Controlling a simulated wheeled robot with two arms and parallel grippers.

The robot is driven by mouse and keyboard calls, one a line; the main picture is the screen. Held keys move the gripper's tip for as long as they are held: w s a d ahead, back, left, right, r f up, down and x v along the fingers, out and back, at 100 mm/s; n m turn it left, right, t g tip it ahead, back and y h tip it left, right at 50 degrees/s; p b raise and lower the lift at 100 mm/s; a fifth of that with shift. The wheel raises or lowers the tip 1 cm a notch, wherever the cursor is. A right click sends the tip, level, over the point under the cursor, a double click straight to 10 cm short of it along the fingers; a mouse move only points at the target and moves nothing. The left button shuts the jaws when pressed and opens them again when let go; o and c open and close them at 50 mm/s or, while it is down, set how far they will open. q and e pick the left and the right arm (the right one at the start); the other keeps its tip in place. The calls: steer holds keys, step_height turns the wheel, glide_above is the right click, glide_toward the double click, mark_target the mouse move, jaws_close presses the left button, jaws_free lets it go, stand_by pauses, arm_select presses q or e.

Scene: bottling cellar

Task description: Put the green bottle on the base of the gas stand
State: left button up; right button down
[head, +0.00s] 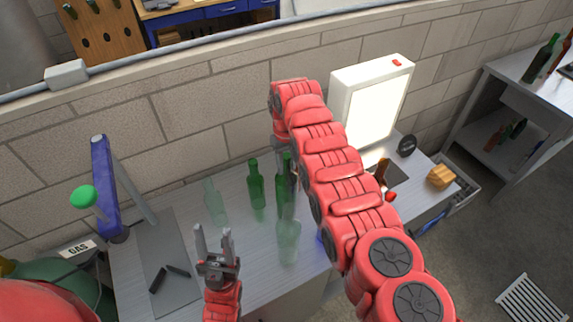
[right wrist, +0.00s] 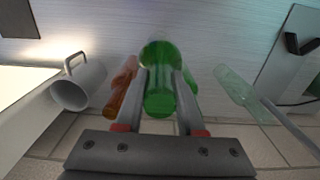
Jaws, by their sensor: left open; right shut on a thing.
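In the head view, a green bottle (head: 286,200) stands partly behind my right arm. The right wrist view shows a green bottle (right wrist: 159,85) between the fingers of my right gripper (right wrist: 160,105), which is shut on it. That gripper is hidden by the arm in the head view. Another green bottle (head: 256,186) stands just left of the first. The gas stand (head: 104,185), blue-purple with a green knob, is at the left. Its flat grey base (head: 165,240) carries two black pieces and is otherwise bare. My left gripper (head: 214,240) is open and empty, right of the base.
Clear bottles (head: 214,203) (head: 289,242) stand on the table. An orange-brown bottle (right wrist: 122,90) is close beside the held bottle, with a grey mug (right wrist: 80,82) farther left. A lit white box (head: 370,100) stands at the back right. A block wall runs behind.

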steer(key=shift+f, duration=0.6)
steer(key=c, duration=1)
jaws_free()
steer(key=shift+f, duration=0.15)
steer(key=o, duration=0.5)
steer(key=shift+r, duration=0.25)
